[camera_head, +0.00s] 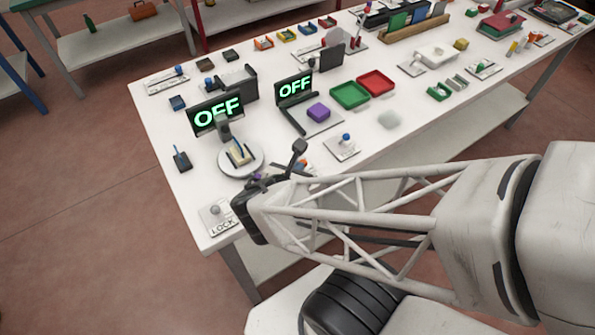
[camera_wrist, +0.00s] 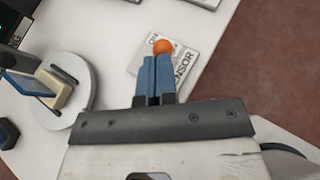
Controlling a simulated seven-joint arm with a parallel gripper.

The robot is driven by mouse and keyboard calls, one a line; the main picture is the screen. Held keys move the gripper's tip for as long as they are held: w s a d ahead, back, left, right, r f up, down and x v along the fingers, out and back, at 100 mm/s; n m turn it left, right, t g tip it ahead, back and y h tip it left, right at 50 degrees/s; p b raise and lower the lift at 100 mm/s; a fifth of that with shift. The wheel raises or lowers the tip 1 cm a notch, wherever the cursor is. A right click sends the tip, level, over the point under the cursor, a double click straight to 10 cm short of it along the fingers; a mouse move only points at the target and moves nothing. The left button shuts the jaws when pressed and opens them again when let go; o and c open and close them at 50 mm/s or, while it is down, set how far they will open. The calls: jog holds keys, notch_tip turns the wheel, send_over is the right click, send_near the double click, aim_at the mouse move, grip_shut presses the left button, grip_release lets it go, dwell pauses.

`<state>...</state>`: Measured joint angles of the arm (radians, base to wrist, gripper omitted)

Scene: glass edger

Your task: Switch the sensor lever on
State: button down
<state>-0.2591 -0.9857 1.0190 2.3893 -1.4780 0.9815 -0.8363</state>
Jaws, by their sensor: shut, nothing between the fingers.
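The sensor lever (camera_wrist: 162,46) has an orange ball knob on a pale plate (camera_wrist: 190,50) marked SENSOR, with a partly covered word that looks like ON at its far end. My gripper (camera_wrist: 153,60) is shut and empty, its blue fingers pointing at the knob. The fingertips overlap the knob's near edge in the wrist view; I cannot tell whether they touch it. In the head view, a bit of the orange knob (camera_head: 302,163) shows behind my arm, which hides most of the plate and my fingers. Two dark displays (camera_head: 216,114) (camera_head: 294,88) read OFF in green.
A round white turntable (camera_head: 240,172) with a small holder stands beside the sensor plate. A LOCK plate (camera_head: 218,217) with a grey knob is at the table's near corner.

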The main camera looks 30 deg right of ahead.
jog(key=shift+w+r, duration=0.2)
jog(key=shift+w, duration=0.25)
jog(key=shift+w+r, duration=0.2)
jog(key=shift+w, duration=0.25)
dwell(1.3)
jog(key=shift+w+r+n+g+y, duration=0.15)
jog(key=shift+w+n+g+y, duration=0.15)
jog(key=shift+w+n+g, duration=0.65)
jog(key=shift+s+r+m, duration=0.1)
jog(key=shift+r+m, duration=0.15)
jog(key=shift+r, duration=0.05)
dwell(0.5)
jog(key=shift+r, duration=0.45)
jog(key=shift+s+a+r, duration=0.1)
jog(key=shift+a, duration=0.1)
dwell(0.3)
jog(key=s+a+r, duration=0.1)
jog(key=a+r, duration=0.7)
jog(key=a, duration=0.2)
jog(key=shift+s+r, duration=0.2)
dwell(0.8)
